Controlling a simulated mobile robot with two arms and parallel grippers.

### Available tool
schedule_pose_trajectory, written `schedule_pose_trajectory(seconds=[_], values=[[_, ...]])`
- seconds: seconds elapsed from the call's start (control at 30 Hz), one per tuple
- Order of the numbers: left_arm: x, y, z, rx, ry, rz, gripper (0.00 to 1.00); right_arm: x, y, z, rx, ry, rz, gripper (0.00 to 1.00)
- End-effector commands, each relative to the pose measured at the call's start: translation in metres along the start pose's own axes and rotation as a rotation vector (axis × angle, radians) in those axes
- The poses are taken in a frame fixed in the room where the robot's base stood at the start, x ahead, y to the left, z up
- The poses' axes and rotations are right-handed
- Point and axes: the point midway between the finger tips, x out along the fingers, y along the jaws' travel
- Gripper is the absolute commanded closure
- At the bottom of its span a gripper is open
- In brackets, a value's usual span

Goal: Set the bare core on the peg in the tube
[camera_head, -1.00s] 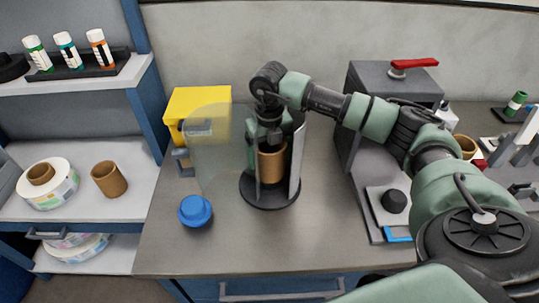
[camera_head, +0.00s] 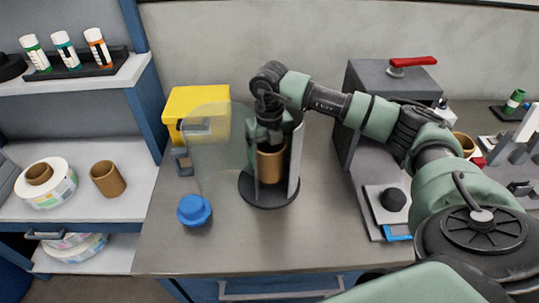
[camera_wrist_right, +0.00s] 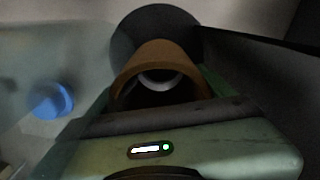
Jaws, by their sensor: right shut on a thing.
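The bare core (camera_head: 270,166), a brown cardboard ring, stands upright inside the tube, just above or at its dark round base (camera_head: 268,200); I cannot tell whether it touches. The tube's clear curved panel (camera_head: 212,152) stands open to the left. My right gripper (camera_head: 269,143) reaches down into the tube from above and is shut on the core's upper wall. In the right wrist view the core (camera_wrist_right: 158,62) sits at the jaws over the dark disc (camera_wrist_right: 150,20), and a pale ring shows inside its opening. The peg is not clearly visible. My left gripper is not in view.
A blue knob (camera_head: 194,210) stands on the bench at the tube's left front. A yellow box (camera_head: 197,101) is behind it. A grey machine with a red lever (camera_head: 413,62) stands right. Another brown core (camera_head: 107,179) and label reels (camera_head: 48,190) are on the left shelf.

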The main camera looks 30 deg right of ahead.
Motion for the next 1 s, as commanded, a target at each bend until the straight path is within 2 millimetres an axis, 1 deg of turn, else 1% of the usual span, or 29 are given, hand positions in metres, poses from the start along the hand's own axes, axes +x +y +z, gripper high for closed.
schedule_pose_trajectory(seconds=[0.13,0.6,1.0], values=[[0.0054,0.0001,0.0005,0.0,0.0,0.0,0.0,0.0068,0.0002,0.0001,0.0,0.0,0.0,0.6],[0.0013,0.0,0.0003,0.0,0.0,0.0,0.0,-0.0014,-0.0009,0.0032,-0.001,0.001,0.0,0.6],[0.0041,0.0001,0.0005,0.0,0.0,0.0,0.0,0.0016,-0.001,0.0036,0.0,0.0,0.0,0.6]])
